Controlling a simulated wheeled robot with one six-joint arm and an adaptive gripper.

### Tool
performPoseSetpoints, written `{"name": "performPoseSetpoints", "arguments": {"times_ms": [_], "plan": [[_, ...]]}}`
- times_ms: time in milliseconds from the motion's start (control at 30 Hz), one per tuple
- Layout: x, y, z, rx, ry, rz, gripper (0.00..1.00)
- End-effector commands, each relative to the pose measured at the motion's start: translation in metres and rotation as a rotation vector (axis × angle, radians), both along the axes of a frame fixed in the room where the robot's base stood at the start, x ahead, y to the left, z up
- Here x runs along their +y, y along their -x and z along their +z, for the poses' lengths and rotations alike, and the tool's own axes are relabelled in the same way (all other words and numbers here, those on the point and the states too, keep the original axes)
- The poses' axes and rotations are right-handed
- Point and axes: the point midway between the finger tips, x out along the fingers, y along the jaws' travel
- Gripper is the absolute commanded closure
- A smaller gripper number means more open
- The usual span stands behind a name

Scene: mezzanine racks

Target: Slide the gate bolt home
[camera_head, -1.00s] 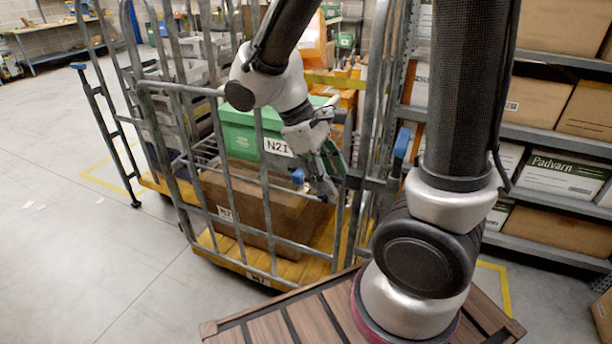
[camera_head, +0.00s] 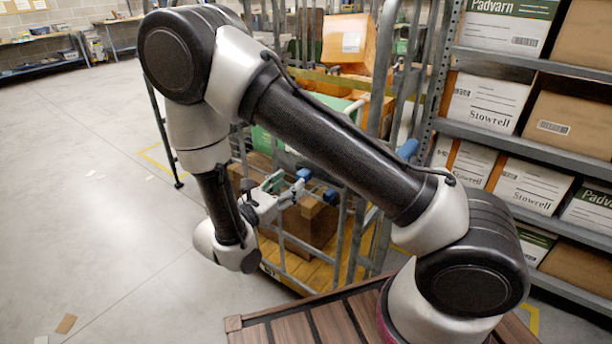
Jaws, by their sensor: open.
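The gate bolt shows as small blue pieces and dark fittings at the gate's right edge, with a blue knob (camera_head: 304,174) just beyond my gripper (camera_head: 285,190). A second blue piece (camera_head: 331,196) sits slightly right and lower. My gripper is open, with its fingers pointing right toward the knob; I cannot tell whether they touch it. The grey tubular gate (camera_head: 342,235) belongs to a roll cage. My arm crosses in front and hides much of the gate and cage. How far the bolt is slid cannot be told.
The cage holds a brown box (camera_head: 312,222) and a mostly hidden green crate (camera_head: 262,140) on a yellow deck (camera_head: 318,270). Racks with labelled cartons (camera_head: 484,101) stand close on the right. A slatted wooden surface (camera_head: 310,325) lies in front. The floor at left is open.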

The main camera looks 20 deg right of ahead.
Motion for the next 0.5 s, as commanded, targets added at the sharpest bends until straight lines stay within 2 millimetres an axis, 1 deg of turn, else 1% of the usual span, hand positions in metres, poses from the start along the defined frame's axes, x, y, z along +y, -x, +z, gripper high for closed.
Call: {"name": "performPoseSetpoints", "arguments": {"times_ms": [100,300,400,500], "plan": [[-0.018,-0.011,0.000,0.003,0.000,-0.007,0.48],[-0.044,-0.030,0.000,0.002,-0.002,-0.007,0.48],[-0.052,-0.036,0.000,0.002,-0.003,-0.006,0.48],[-0.056,-0.039,0.000,0.002,-0.003,-0.006,0.48]]}}
